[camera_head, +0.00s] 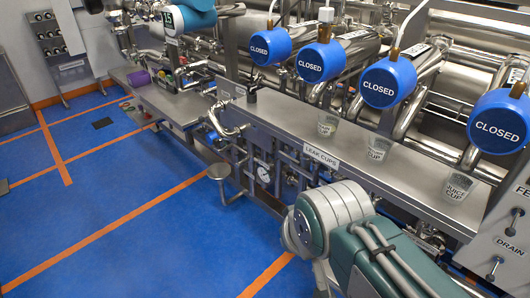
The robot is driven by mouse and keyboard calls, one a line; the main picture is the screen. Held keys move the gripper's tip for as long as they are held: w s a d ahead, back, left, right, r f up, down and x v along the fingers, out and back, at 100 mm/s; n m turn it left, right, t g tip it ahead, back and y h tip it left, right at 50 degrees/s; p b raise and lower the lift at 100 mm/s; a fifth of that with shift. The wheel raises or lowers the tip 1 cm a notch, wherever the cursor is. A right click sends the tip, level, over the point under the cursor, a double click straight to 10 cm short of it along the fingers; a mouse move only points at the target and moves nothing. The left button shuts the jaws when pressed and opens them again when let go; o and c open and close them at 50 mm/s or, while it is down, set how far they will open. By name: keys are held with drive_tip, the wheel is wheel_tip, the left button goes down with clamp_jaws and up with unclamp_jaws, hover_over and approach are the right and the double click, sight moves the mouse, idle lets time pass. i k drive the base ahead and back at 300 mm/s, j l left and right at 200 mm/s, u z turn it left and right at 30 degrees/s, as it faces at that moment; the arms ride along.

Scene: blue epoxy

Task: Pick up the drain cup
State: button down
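Three clear cups stand upright on the grey steel ledge (415,171). The right cup (458,187) is printed "JUICE CUP". The middle cup (377,148) and the left cup (327,125) also carry print ending in "CUP", but their first words are too small to read surely. I cannot tell which one is the drain cup. My teal and white arm rises from the bottom right, in front of the ledge and below the cups. My gripper is not in view, and no cup is seen held.
Blue "CLOSED" covers (322,61) hang above the ledge among steel pipes. A "LEAK CUPS" label (321,156) marks its front. A panel marked "DRAIN" (511,243) stands at right. The blue floor (100,215) at left is mostly clear.

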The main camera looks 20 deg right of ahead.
sight(328, 123)
drive_tip(key=i+z, duration=0.1)
drive_tip(key=z, duration=0.4)
drive_tip(key=i+z, duration=0.15)
drive_tip(key=z, duration=0.35)
drive_tip(key=i+j+z, duration=0.1)
drive_tip(key=z, duration=0.4)
